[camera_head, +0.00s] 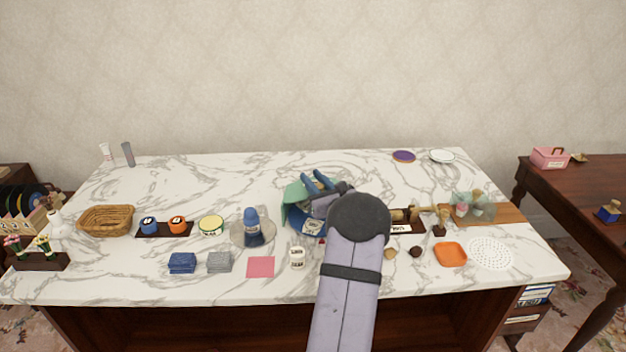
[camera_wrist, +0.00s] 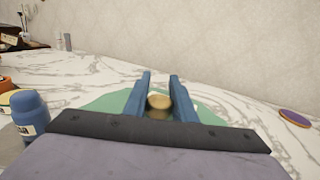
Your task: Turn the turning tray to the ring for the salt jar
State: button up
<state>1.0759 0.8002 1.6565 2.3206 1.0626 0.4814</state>
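A green flat piece (camera_head: 293,194) and a blue round base (camera_head: 302,229) with a white label show partly behind my arm in the head view; I take them to be the turning tray. In the wrist view the green surface (camera_wrist: 105,102) spreads below my gripper (camera_wrist: 160,88). A round gold knob (camera_wrist: 159,102) sits between the two blue fingers and fills most of the gap. Whether the fingers press on it, I cannot tell. My gripper also shows in the head view (camera_head: 316,182). A small white labelled jar (camera_head: 297,256) stands in front; its label is too small to read.
A blue bottle (camera_head: 252,226) stands on a grey disc left of the green piece. A pink square (camera_head: 260,267), folded cloths (camera_head: 182,262) and a basket (camera_head: 106,220) lie further left. An orange dish (camera_head: 450,254) is at right. The back of the marble counter is mostly clear.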

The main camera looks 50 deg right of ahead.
grip_shut()
jog(key=n+y, duration=0.1)
jog(key=n+t+y+b, duration=0.1)
jog(key=y, duration=0.1)
jog(key=shift+w+a, duration=0.1)
jog(key=shift+a, duration=0.1)
jog(key=shift+a+r+n+y, duration=0.1)
jog(key=shift+a+n+y, duration=0.2)
jog(key=shift+n+y, duration=0.55)
jog(key=shift+a+n+y, duration=0.25)
jog(key=shift+n+y, duration=0.2)
jog(key=shift+y, duration=0.8)
jog(key=o, duration=1)
grip_release()
jog(key=shift+o, duration=0.2)
